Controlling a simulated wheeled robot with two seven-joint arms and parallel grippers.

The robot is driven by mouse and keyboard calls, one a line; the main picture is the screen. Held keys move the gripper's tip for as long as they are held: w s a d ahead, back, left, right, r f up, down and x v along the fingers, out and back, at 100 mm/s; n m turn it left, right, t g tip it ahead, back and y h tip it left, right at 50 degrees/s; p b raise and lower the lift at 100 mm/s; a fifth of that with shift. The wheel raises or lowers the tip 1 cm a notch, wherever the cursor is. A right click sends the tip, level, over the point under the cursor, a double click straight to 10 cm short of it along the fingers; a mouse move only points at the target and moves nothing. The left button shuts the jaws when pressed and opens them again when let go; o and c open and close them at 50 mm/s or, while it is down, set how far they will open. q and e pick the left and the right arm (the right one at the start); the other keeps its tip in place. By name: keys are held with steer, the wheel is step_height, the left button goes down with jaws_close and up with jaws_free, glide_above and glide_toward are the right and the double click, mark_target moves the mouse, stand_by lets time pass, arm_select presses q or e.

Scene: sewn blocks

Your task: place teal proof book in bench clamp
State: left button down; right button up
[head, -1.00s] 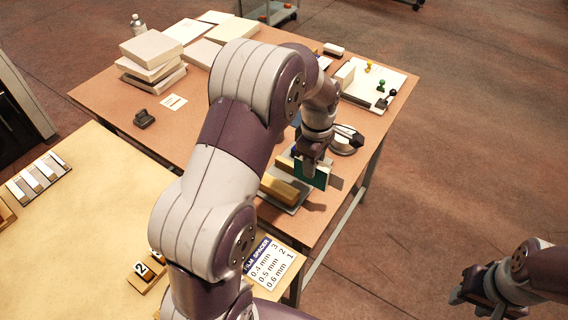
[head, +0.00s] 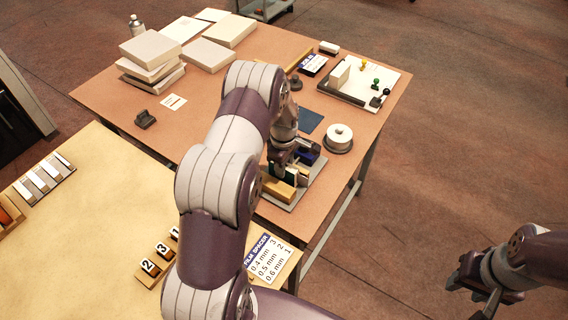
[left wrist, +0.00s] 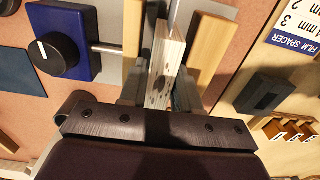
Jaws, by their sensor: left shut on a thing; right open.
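The teal proof book (left wrist: 167,60) is upright in my left gripper (left wrist: 160,92), its pale speckled edge facing the left wrist camera. My left gripper (head: 288,166) is shut on it, over the bench clamp. The clamp has a grey base (head: 308,186), wooden jaws (head: 277,188) and a blue block with a black knob (left wrist: 58,48). In the left wrist view the book stands between the left jaw (left wrist: 134,42) and the right jaw (left wrist: 211,45), with gaps visible. I cannot tell whether it touches the base. My right gripper (head: 474,284) is open and empty, off the table at lower right.
A round white-topped spool (head: 339,137) and a dark blue sheet (head: 310,121) lie behind the clamp. A tray with stamps (head: 350,90) is at the back right. Book stacks (head: 150,60) stand at the left. A film spacer card (head: 270,260) lies in front.

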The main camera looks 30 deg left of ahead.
arm_select(q)
steer(key=shift+f, duration=0.15)
steer(key=c, duration=0.8)
jaws_free()
steer(key=shift+s+d, duration=0.1)
